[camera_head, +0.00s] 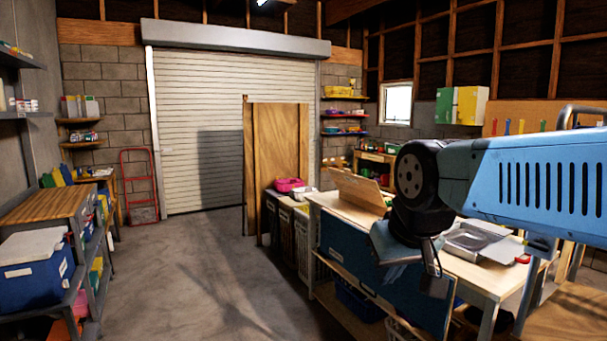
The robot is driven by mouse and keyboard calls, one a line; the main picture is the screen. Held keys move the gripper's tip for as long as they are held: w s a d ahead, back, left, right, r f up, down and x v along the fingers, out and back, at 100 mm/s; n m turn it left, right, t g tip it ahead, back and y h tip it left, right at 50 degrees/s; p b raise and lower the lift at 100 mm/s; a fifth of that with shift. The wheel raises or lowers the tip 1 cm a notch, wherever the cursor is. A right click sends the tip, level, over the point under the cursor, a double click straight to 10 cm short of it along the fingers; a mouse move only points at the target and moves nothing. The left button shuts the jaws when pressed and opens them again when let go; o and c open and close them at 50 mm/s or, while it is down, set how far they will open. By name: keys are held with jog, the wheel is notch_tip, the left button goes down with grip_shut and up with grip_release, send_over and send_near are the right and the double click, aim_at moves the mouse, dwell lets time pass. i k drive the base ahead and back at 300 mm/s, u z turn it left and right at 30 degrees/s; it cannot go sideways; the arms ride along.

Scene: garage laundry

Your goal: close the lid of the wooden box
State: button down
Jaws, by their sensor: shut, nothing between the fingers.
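A light wooden panel (357,187) stands tilted up on the pale worktable, just left of my wrist; it looks like the raised lid of the wooden box. The box's body cannot be made out clearly, and my arm hides what lies right of the panel. My gripper (434,268) hangs over the table's front side, below and to the right of the panel in the picture. Its dark fingers are together and empty. I see no contact between the gripper and the panel.
The worktable (338,207) has blue panels (352,262) on its front. A grey metal tray (478,240) lies on it right of my gripper. A tall wooden board (278,155) stands farther back. The concrete floor (205,275) at left is clear. A shelving bench (42,205) lines the left wall.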

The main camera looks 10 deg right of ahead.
aim_at(367, 190)
jog(key=u, duration=0.1)
jog(key=i, duration=1.75)
jog(key=z, duration=0.6)
jog(key=k, duration=0.9)
jog(key=z, duration=0.2)
jog(key=i, duration=0.9)
jog(key=u, duration=0.1)
